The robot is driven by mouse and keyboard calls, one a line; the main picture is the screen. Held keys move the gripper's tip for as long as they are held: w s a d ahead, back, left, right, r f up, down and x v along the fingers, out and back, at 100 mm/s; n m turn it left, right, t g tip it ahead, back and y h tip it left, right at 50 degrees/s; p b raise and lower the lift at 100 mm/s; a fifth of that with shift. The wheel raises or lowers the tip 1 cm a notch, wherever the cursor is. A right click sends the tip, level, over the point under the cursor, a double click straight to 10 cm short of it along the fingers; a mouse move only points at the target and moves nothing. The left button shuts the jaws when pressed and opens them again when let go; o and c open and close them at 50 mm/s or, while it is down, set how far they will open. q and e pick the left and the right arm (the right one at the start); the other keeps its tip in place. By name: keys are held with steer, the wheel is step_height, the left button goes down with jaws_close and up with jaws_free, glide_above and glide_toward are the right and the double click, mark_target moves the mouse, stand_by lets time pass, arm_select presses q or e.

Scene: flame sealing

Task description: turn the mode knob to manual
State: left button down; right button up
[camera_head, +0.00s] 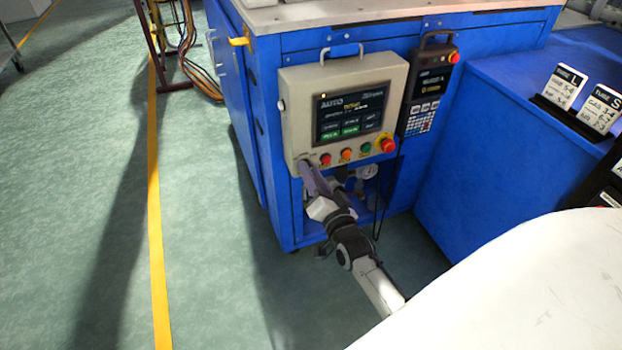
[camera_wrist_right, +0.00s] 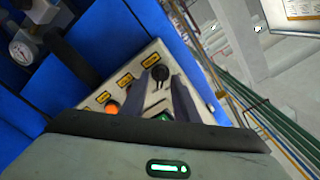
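The mode knob (camera_wrist_right: 160,73) is a small black knob below a yellow label on the beige control panel (camera_head: 291,100). In the right wrist view it shows between the tips of my right gripper (camera_wrist_right: 163,82). The two fingers stand apart, one on either side of it, with narrow gaps visible. I cannot tell the knob's setting. In the head view my right gripper (camera_head: 307,172) is at the panel's lower left corner, and it hides the knob. My left gripper is not in view.
Red (camera_head: 325,159), orange (camera_head: 346,154) and green (camera_head: 366,148) buttons sit right of my gripper, then a large red emergency button (camera_head: 386,144). A screen (camera_head: 350,113) is above. A handheld controller (camera_head: 428,88) hangs to the right. A pressure gauge (camera_wrist_right: 22,50) is below the panel.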

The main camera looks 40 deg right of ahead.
steer(key=shift+w, duration=0.2)
jaws_close()
steer(key=shift+n, duration=0.3)
steer(key=shift+n+p, duration=1.4)
steer(key=shift+n, duration=2.6)
steer(key=shift+a+n, duration=0.1)
steer(key=shift+n, duration=0.2)
